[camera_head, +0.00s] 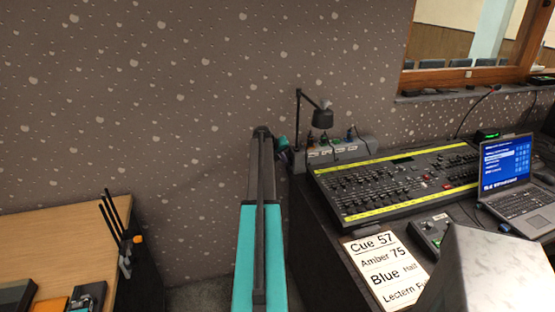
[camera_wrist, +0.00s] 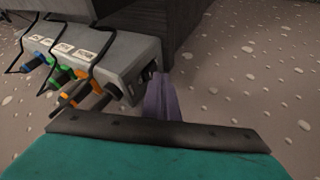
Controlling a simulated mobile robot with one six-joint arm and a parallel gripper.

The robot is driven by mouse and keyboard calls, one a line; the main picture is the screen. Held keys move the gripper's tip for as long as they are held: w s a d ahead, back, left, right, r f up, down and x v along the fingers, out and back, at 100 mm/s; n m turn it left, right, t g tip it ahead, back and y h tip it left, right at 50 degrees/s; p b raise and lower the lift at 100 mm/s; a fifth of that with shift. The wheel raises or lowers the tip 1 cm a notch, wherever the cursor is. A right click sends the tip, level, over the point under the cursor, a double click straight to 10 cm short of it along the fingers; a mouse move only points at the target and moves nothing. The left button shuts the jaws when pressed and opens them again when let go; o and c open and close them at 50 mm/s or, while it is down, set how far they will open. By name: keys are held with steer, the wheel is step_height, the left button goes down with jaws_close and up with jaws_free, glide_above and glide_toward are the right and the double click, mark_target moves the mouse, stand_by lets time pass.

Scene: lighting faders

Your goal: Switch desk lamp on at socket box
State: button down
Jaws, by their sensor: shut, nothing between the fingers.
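The grey socket box (camera_head: 368,146) stands at the back left of the dark desk, against the wall. In the wrist view the socket box (camera_wrist: 132,57) fills the upper left, with white labels and blue, green, orange and black plugs along its side. The black desk lamp (camera_head: 322,118) stands just behind the box on a thin stem; I cannot tell whether it is lit. My gripper (camera_wrist: 158,80) is shut and empty, its fingertips close beside the box's near end; I cannot tell if they touch. In the head view my arm mostly hides the gripper. Label text is unreadable.
A lighting desk (camera_head: 395,187) with many faders lies right of the box. Black cables loop over the box. A wooden table (camera_head: 50,245) is at left.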

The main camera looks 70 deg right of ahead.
steer(key=shift+s+d, duration=0.25)
steer(key=shift+s+d+r, duration=0.1)
steer(key=shift+s+d, duration=0.05)
steer(key=shift+s, duration=0.1)
steer(key=shift+r, duration=0.15)
stand_by(0.3)
steer(key=shift+r, duration=0.65)
steer(key=shift+w, duration=0.15)
